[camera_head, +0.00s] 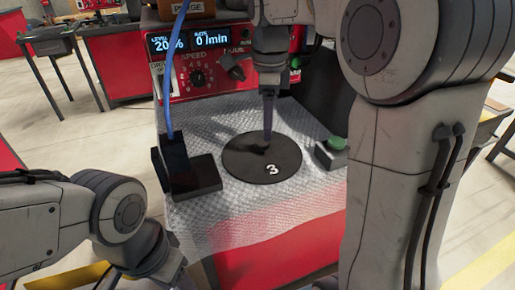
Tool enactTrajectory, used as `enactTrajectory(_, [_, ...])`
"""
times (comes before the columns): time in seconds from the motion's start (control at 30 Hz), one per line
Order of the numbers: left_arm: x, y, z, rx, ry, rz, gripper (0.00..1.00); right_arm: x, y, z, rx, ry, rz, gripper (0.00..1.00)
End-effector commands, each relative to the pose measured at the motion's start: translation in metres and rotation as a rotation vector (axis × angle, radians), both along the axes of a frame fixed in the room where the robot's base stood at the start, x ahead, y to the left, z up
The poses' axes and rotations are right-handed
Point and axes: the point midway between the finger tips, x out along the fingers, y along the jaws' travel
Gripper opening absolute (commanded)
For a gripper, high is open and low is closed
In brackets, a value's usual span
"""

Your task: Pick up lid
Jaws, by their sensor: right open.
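A flat round black disc marked with a white "3" (262,168) lies on the silvery textured top of the machine; it may be the lid, but I cannot tell for sure. My right gripper (267,125) comes down from above, its dark fingertips over the far part of the disc. I cannot tell whether the tips touch it. The fingers overlap edge-on here, and the gripper is open with nothing seen in it. My left arm shows at the lower left, with its gripper out of view.
A red control panel (205,75) with displays and a knob stands behind the disc. A black block (195,176) with a blue hose (172,90) is left of the disc. A green button box (331,151) is on its right. The textured top (245,215) in front is clear.

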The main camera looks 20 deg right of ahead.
Motion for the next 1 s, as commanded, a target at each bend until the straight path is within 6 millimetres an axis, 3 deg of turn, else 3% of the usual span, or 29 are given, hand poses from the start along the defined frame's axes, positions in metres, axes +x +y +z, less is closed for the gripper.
enactTrajectory(0.5, [0.0, 0.0, -0.03, 0.0, 0.0, 0.0, 0.54, 0.005, 0.013, -0.065, 0.0, 0.003, 0.017, 0.74])
enactTrajectory(0.77, [0.0, 0.0, -0.03, 0.0, 0.0, 0.0, 0.54, 0.005, 0.012, -0.068, 0.0, 0.0, 0.015, 0.74])
enactTrajectory(0.87, [0.0, 0.0, -0.03, 0.0, 0.0, 0.0, 0.54, 0.005, 0.012, -0.068, 0.0, 0.0, 0.015, 0.44])
enactTrajectory(0.97, [0.0, 0.0, -0.03, 0.0, 0.0, 0.0, 0.54, 0.005, 0.011, -0.068, 0.0, 0.0, 0.014, 0.06])
enactTrajectory(1.0, [0.0, 0.0, -0.03, 0.0, 0.0, 0.0, 0.54, 0.005, 0.011, -0.068, 0.0, 0.001, 0.014, 0.0])
